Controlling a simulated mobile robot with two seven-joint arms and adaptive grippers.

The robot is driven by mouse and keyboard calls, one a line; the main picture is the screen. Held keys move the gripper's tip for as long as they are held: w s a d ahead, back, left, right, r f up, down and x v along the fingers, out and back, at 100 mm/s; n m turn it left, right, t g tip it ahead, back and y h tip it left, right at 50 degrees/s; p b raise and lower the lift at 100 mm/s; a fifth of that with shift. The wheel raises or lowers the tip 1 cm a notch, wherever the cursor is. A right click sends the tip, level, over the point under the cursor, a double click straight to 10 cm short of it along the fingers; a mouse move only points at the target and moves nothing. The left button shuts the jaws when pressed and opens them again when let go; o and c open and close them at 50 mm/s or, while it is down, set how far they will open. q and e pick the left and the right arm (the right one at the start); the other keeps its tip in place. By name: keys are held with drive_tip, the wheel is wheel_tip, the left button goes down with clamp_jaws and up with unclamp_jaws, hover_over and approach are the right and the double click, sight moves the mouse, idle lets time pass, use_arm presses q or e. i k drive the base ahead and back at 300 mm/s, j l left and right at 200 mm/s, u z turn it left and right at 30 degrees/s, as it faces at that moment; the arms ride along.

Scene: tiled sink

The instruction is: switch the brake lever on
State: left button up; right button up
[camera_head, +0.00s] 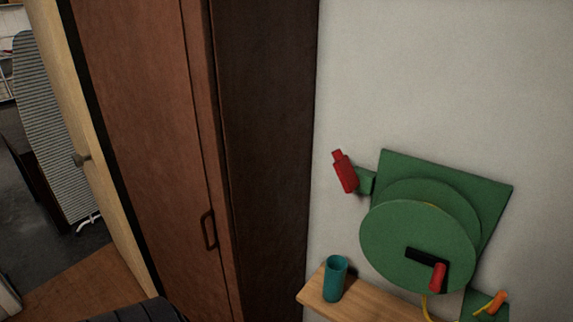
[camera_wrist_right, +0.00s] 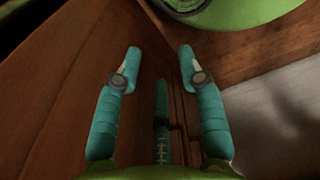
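A green reel (camera_head: 418,243) with round discs is fixed on a square green plate (camera_head: 487,203) against the white wall. A red handle (camera_head: 344,172) sits on a green bracket (camera_head: 366,182) at its upper left, tilted up and left. A black crank arm (camera_head: 425,257) with a red grip (camera_head: 437,277) is on the front disc. An orange lever (camera_head: 497,302) is at the lower right. I cannot tell which one is the brake lever. My right gripper (camera_wrist_right: 160,54) is open and empty, with teal fingers apart, in the right wrist view. My left gripper is out of view.
A teal cup (camera_head: 334,281) stands on a wooden shelf (camera_head: 372,304) below the reel. A tall brown cabinet (camera_head: 262,150) with a handle (camera_head: 208,230) is left of it. An open doorway and a striped ironing board (camera_head: 50,130) are at far left.

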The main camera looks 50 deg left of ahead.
sight(346, 173)
drive_tip(key=u, duration=1.2)
